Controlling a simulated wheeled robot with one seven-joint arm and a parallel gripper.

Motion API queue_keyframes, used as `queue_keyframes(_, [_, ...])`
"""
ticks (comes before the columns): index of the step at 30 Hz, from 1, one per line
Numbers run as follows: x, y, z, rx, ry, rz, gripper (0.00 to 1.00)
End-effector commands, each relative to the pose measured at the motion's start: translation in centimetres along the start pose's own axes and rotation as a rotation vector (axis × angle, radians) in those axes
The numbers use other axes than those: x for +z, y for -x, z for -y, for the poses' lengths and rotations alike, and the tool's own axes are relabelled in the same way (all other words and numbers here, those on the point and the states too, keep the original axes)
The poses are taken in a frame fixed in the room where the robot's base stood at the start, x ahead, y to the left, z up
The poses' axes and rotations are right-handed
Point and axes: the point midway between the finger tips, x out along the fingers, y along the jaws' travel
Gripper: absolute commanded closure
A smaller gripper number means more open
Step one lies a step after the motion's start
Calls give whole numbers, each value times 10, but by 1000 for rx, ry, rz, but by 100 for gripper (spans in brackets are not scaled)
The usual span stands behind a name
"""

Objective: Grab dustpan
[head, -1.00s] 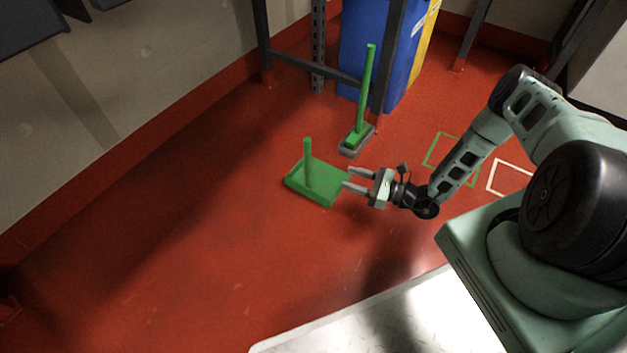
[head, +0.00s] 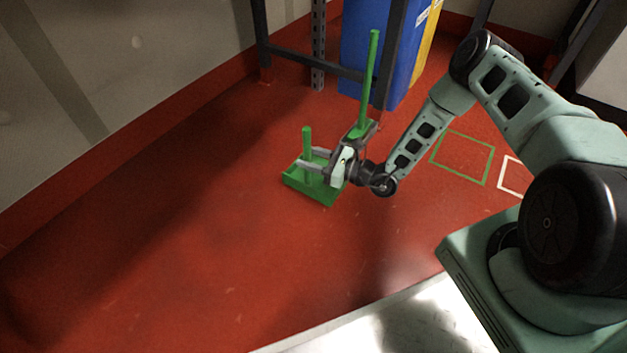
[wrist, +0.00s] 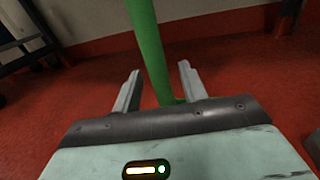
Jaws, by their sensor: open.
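The green dustpan (head: 322,193) lies on the red floor in the head view, with its handle (head: 307,143) standing upright. My gripper (head: 306,160) is open, its fingers pointing left at the handle. My gripper hides part of the pan in the head view.
A green brush with a tall handle (head: 369,80) stands just behind my gripper. Blue bin (head: 368,45) and dark rack posts (head: 318,50) are behind. A green floor outline (head: 463,158) and a white one (head: 511,176) lie to the right. The floor at left is clear.

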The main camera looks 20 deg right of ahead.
Motion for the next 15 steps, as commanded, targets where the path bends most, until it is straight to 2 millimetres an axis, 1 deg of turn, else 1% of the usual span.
queue_keyframes(1, [-3,-6,-1,2,1,0,57])
queue_keyframes(3, [-2,-10,0,1,1,0,57])
queue_keyframes(11, [1,-12,0,0,0,0,57])
queue_keyframes(14, [0,-11,0,0,0,0,82])
queue_keyframes(15, [0,-11,0,0,0,0,94])
